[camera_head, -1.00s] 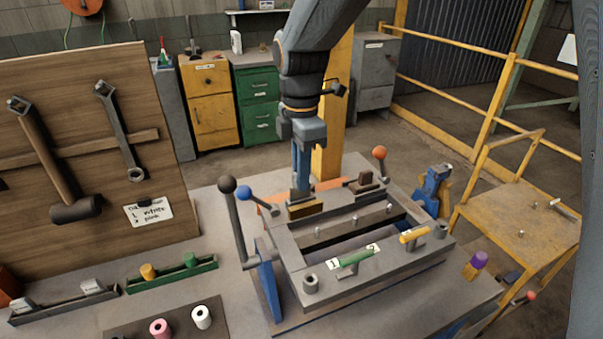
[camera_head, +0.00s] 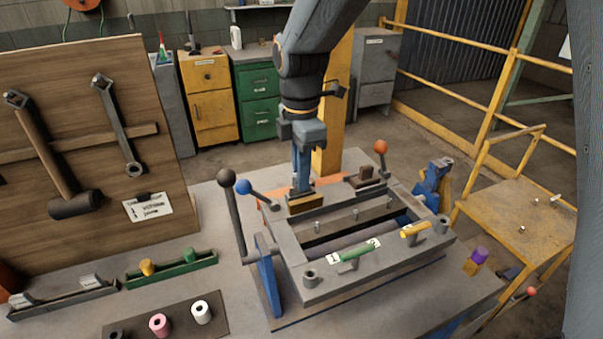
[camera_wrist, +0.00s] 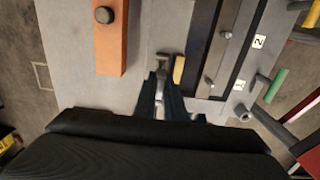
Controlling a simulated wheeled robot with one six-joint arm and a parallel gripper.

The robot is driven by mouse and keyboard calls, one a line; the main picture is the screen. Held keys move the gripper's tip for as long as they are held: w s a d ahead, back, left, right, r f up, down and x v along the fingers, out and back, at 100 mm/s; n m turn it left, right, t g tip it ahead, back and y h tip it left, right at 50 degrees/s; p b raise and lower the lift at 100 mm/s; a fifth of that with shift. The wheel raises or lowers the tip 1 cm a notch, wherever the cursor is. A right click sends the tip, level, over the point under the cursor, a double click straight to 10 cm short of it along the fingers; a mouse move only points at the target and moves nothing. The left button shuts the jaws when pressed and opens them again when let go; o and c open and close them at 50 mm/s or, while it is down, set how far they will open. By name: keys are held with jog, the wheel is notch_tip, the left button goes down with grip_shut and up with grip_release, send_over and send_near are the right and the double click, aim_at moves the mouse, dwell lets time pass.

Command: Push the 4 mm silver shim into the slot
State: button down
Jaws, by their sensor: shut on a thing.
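My gripper (camera_head: 300,190) points down at the back left corner of the grey fixture (camera_head: 285,240). In the wrist view my gripper (camera_wrist: 161,76) is shut on a small silver piece (camera_wrist: 162,62), which appears to be the silver shim. A brass-coloured block (camera_head: 306,204) sits right in front of the fingers. It also shows in the wrist view (camera_wrist: 179,69), just right of the fingertips. The slot cannot be made out, and the shim's lower end is hidden, so I cannot tell how far it is in.
A black-knobbed lever (camera_head: 233,210) and a blue-knobbed lever (camera_head: 255,191) stand left of my gripper. An orange bar (camera_wrist: 112,38) lies beside it. A grey rack (camera_head: 65,299) with silver pieces and a green rack (camera_head: 172,270) lie at left.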

jog(key=shift+f, duration=0.5)
jog(key=c, duration=1.7)
grip_release()
jog(key=shift+c, duration=0.2)
notch_tip(320, 180, up, 8)
jog(key=shift+f+b, duration=0.1)
jog(key=shift+b, duration=1.15)
